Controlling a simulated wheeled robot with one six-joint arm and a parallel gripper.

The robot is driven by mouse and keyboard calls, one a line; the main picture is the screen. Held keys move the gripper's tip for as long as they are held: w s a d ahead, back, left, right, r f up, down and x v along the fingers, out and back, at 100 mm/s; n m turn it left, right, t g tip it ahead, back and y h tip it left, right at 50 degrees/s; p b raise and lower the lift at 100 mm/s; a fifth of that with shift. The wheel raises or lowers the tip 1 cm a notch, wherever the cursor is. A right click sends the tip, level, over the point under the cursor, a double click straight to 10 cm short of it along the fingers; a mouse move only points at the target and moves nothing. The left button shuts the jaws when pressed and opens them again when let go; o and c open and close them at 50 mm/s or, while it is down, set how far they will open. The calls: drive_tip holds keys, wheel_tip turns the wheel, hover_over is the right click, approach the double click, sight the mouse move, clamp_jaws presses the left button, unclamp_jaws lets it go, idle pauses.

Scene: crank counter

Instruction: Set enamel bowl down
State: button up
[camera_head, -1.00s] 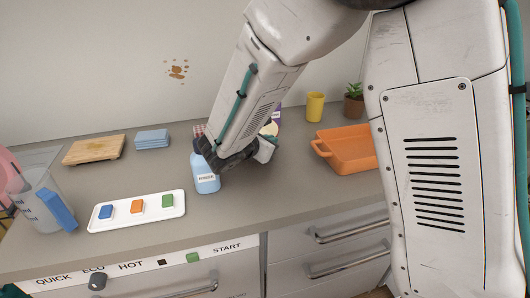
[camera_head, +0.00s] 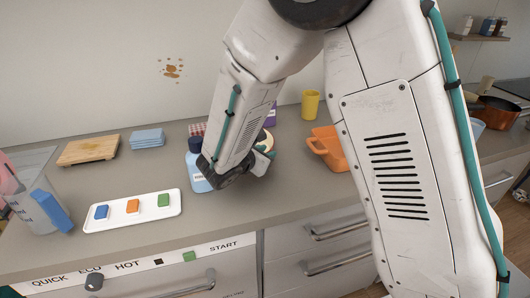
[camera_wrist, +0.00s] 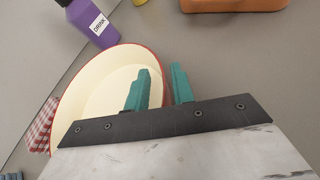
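The enamel bowl, cream with a red rim (camera_wrist: 90,90), fills the left of the wrist view. In the head view a small part of the bowl (camera_head: 269,139) shows behind my forearm and wrist. My gripper (camera_wrist: 161,70) has its two teal fingers apart, one over the bowl's inside and one outside the rim. The rim runs between them, with a visible gap. In the head view my gripper (camera_head: 262,162) is low over the counter, beside the blue bottle. The bowl's underside is hidden, so I cannot tell whether it rests on the counter.
A blue bottle (camera_head: 199,170) stands left of my gripper. A purple bottle (camera_wrist: 90,20) and a red checked cloth (camera_wrist: 42,125) are close to the bowl. Counter (camera_head: 240,215) in front is clear.

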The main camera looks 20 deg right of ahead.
drive_tip(key=shift+r, duration=0.1)
drive_tip(key=shift+s+a+r, duration=0.15)
drive_tip(key=shift+a+r, duration=0.05)
drive_tip(key=shift+a, duration=0.05)
drive_tip(key=v, duration=1.1)
drive_tip(key=shift+s+a, duration=0.15)
drive_tip(key=shift+a, duration=0.05)
drive_tip(key=s+d+r+m+g+y, duration=0.1)
drive_tip(key=s+d+r+m+g, duration=0.2)
drive_tip(key=s+d+m+g, duration=0.25)
drive_tip(key=s+d+r+m+g, duration=0.2)
drive_tip(key=s+d+r+m, duration=0.3)
drive_tip(key=d, duration=0.4)
drive_tip(key=s+d+r+m+y, duration=0.1)
drive_tip(key=s+r+m+y, duration=0.1)
drive_tip(key=s+m+y, duration=0.6)
drive_tip(key=s+m, duration=0.4)
drive_tip(key=s, duration=0.4)
drive_tip(key=shift+d+m+y, duration=0.25)
drive_tip(key=shift+m+y, duration=0.1)
drive_tip(key=shift+y, duration=0.05)
drive_tip(key=shift+o, duration=0.5)
drive_tip(key=shift+s+a, duration=0.2)
